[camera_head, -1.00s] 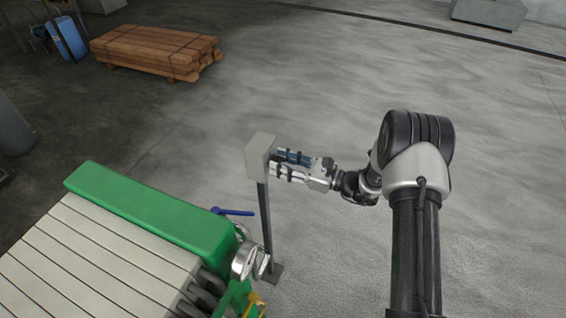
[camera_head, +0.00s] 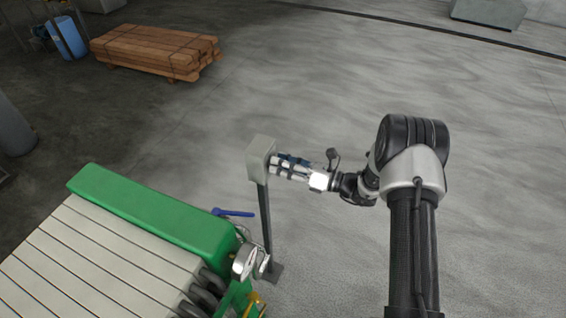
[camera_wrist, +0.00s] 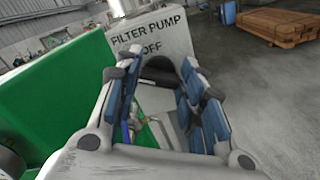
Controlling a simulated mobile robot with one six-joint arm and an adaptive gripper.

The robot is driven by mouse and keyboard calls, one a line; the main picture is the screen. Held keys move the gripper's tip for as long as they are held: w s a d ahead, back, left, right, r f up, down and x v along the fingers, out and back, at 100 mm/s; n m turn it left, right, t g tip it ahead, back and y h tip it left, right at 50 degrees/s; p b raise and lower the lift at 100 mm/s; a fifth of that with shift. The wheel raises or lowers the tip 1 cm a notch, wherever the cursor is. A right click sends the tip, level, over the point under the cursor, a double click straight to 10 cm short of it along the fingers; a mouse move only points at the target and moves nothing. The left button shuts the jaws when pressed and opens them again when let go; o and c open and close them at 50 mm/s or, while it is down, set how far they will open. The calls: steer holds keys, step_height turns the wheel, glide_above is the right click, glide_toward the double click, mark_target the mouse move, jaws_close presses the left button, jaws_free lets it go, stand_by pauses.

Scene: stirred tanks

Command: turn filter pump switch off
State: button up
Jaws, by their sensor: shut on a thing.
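The filter pump switch box (camera_head: 261,156) is a light grey box on a thin dark post (camera_head: 265,225). In the wrist view, the box face (camera_wrist: 165,32) reads "FILTER PUMP" with "OFF" below, tilted in the picture. A dark rounded switch knob (camera_wrist: 160,68) shows below the word "OFF", between the fingers. My gripper (camera_head: 275,164) reaches the box from its right side, with its fingertips at the box front. In the wrist view, my gripper (camera_wrist: 157,72) is shut on the knob, one finger on each side. The knob's pointing direction cannot be made out.
A green filter press (camera_head: 150,212) with pale plates, a blue handle (camera_head: 233,212) and a round gauge (camera_head: 245,261) stands close to the left of the post. Stacked timber (camera_head: 155,50) and a blue barrel (camera_head: 68,38) are far back.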

steer(key=m+p, duration=0.1)
steer(key=m, duration=0.4)
steer(key=m+p, duration=0.1)
steer(key=m, duration=0.5)
steer(key=shift+w+f+m, duration=0.1)
steer(key=shift+f+m, duration=0.1)
steer(key=shift+m, duration=0.1)
stand_by(0.4)
steer(key=o, duration=1.1)
steer(key=v, duration=1.2)
